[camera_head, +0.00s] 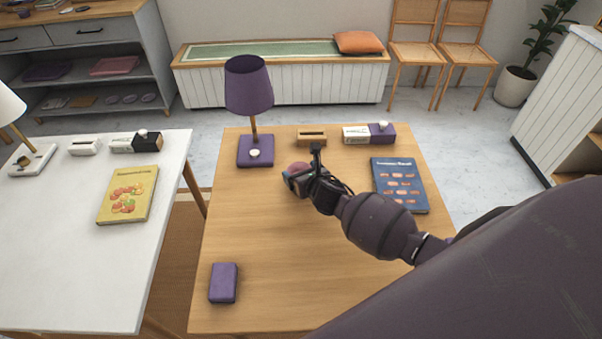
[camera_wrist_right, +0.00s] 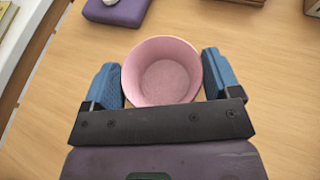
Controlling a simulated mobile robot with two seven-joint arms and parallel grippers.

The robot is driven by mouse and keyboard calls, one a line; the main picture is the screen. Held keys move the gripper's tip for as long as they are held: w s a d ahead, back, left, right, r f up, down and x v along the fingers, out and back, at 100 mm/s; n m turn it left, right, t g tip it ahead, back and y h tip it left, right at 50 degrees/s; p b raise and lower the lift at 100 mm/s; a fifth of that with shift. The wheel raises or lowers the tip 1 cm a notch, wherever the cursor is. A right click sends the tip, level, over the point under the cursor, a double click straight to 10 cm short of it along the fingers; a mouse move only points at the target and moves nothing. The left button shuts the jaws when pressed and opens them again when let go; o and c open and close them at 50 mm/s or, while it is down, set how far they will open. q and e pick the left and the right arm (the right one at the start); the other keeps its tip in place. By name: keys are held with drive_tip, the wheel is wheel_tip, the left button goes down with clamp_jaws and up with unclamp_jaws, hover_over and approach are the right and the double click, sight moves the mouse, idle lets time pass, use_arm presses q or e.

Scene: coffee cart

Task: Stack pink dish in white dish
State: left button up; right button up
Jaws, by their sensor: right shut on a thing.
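The pink dish (camera_wrist_right: 165,75) is a small round bowl, seen from above in the right wrist view between the blue fingers of my right gripper (camera_wrist_right: 161,66). The right gripper is shut on it. In the head view the pink dish (camera_head: 298,166) shows only partly behind my right gripper (camera_head: 292,177), over the wooden table (camera_head: 265,235), near the lamp base. I cannot tell whether the dish touches the table. I cannot make out a white dish on either table. My left gripper is not in view.
A purple lamp (camera_head: 249,90), a wooden slotted block (camera_head: 311,137), a purple-and-white box (camera_head: 368,133) and a blue book (camera_head: 399,184) stand around the dish. A purple box (camera_head: 223,282) lies at front left. A white table (camera_head: 60,235) holds a yellow book (camera_head: 128,195). The wooden table's middle is clear.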

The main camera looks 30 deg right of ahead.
drive_tip(key=shift+f+b, duration=0.3)
drive_tip(key=shift+f, duration=0.2)
drive_tip(key=o, duration=0.8)
drive_tip(key=shift+r, duration=0.1)
